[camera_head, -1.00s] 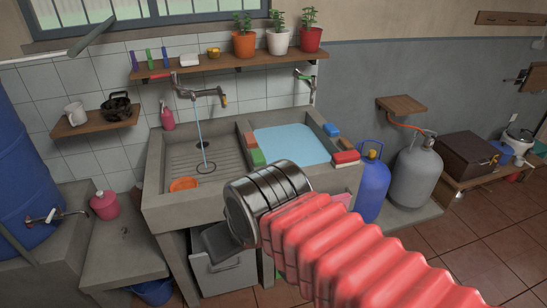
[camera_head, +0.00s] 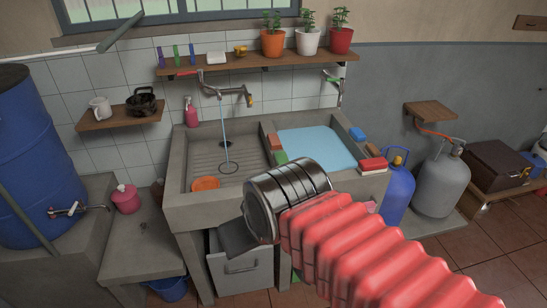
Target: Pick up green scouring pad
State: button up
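A small green block (camera_head: 281,158), which looks like the green scouring pad, lies on the divider between the two sink basins. My gripper (camera_head: 236,240) shows only as a dark grey piece below the metal wrist, in front of the sink cabinet. Its fingers are not clear, so I cannot tell whether it is open. It appears apart from the green block, lower and to the left.
The concrete sink (camera_head: 187,165) has a ribbed left basin with an orange bowl (camera_head: 206,183) and running tap water. The right basin holds blue water. Gas cylinders (camera_head: 442,185) stand right.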

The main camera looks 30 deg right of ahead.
aim_at(280, 157)
jog(key=i, duration=0.85)
jog(key=z, duration=0.05)
